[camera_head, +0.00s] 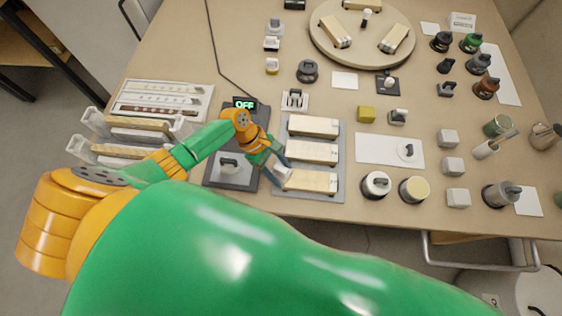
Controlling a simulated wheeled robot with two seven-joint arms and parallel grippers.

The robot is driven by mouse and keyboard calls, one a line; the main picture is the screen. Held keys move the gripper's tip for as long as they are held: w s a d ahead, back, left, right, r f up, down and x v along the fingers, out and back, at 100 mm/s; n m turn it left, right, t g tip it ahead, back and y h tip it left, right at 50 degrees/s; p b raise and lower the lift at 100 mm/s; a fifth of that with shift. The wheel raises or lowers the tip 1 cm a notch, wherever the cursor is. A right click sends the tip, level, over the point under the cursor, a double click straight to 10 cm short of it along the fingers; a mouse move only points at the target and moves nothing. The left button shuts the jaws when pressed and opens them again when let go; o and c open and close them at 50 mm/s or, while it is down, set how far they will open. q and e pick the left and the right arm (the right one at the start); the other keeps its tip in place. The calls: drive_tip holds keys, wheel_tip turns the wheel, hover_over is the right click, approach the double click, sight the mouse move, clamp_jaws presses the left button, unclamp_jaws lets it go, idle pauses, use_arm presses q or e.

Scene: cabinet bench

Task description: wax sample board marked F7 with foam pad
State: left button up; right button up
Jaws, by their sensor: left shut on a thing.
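Three pale wooden boards lie in a column on a grey tray (340,189): a back board (313,125), a middle board (312,152) and a front board (312,182). Their markings are too small to read, so I cannot tell which is F7. My left gripper (280,172) is at the left end of the front board, pointing down. It is shut on a small whitish block, seemingly the foam pad (282,177). An open-looking round tin with a cream-yellow top (414,189) stands to the right. My right gripper is out of view.
A dark device (231,174) with an "OFF" display (245,104) stands left of the tray. Light grey blocks (453,166), jars (486,87) and a mug (545,136) stand at right. A round turntable (362,60) with boards is at the back. My green arm covers the foreground.

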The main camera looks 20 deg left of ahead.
sight(286, 172)
use_arm(q)
wheel_tip(286, 172, up, 2)
drive_tip(key=shift+r+p, duration=0.1)
drive_tip(key=shift+p, duration=0.25)
drive_tip(key=shift+d+r+p, duration=0.2)
drive_tip(key=shift+r+p, duration=0.3)
drive_tip(key=shift+p, duration=0.1)
drive_tip(key=shift+d+r+p, duration=0.15)
drive_tip(key=shift+r+p, duration=0.3)
drive_tip(key=shift+p, duration=0.1)
drive_tip(key=shift+a+r+p, duration=0.1)
drive_tip(key=shift+r+p, duration=0.8)
drive_tip(key=shift+p, duration=0.2)
drive_tip(key=shift+w+r+p, duration=0.15)
drive_tip(key=shift+r+p, duration=0.2)
drive_tip(key=shift+r, duration=0.6)
drive_tip(key=shift+s, duration=0.2)
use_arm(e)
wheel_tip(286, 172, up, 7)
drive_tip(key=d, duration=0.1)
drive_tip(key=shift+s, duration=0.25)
use_arm(q)
drive_tip(key=shift+w+f, duration=0.1)
drive_tip(key=shift+w, duration=0.05)
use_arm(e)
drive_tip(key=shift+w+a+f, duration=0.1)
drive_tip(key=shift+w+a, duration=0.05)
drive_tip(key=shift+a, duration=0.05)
